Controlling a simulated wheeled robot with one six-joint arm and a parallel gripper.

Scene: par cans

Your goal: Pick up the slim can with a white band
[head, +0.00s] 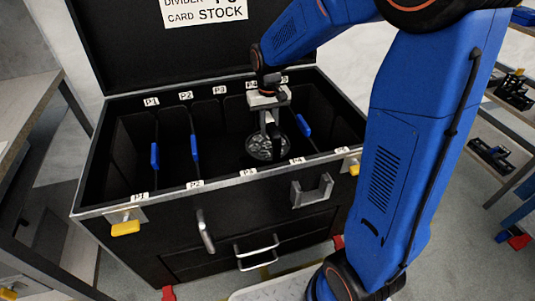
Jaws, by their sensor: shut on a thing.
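My gripper (270,124) reaches down into the open black case and is shut on a dark round can (260,153). The can has a mottled grey round face turned up. It is inside the case, in the compartment right of the middle, at the gripper's fingertips. My fingers cover part of it. Its lower body is hidden in the dark inside, and I cannot make out a white band on it or whether it touches the floor of the case.
The case rim (240,179) carries P labels. Dividers with blue edge pieces (194,147) stand left of the can, and another blue piece (304,125) is close on its right. The lid (120,45) stands open behind. A workbench (28,108) is at left, shelves (490,128) at right.

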